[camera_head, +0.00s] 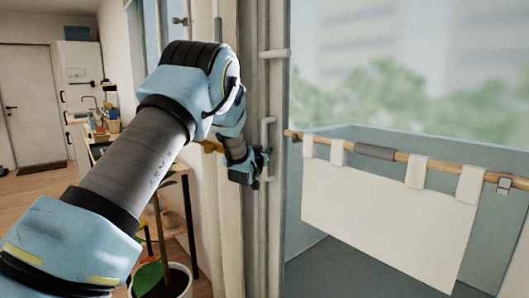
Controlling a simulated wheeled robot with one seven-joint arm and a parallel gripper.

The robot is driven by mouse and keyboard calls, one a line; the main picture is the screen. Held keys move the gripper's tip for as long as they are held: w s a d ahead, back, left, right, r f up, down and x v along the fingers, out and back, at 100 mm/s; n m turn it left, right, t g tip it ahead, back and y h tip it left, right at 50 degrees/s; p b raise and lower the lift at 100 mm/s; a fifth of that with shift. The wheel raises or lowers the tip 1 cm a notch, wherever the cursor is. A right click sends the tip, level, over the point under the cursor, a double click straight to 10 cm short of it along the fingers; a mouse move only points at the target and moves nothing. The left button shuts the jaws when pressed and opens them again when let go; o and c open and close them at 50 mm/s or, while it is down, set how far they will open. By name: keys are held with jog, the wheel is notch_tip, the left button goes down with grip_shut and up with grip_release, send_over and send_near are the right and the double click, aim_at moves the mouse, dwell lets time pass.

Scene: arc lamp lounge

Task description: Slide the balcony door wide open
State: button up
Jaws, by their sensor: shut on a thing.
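The balcony door's pale vertical frame (275,85) stands in the middle of the head view. A light upright bar handle (268,126) is mounted on it. My gripper (262,166) is at the lower part of this handle and shut on it. The fingers are small and partly hidden, so the exact grip is hard to see. My arm reaches in from the lower left and covers part of the view left of the door. Right of the frame the balcony shows; I cannot tell whether glass lies in front of it.
A wooden rail (400,156) with a white cloth (385,215) crosses the balcony at right. A curtain (229,225) hangs just left of the door frame. A potted plant (160,279) and a wooden shelf stand below my arm. Open floor (35,200) lies at far left.

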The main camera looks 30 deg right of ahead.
grip_shut()
dwell(0.8)
jog(key=shift+s+f, duration=0.1)
jog(key=shift+s, duration=0.05)
jog(key=s+d+b, duration=0.2)
jog(key=s+b, duration=0.4)
jog(key=s, duration=0.8)
jog(key=shift+d, duration=0.4)
jog(key=o, duration=0.8)
grip_release()
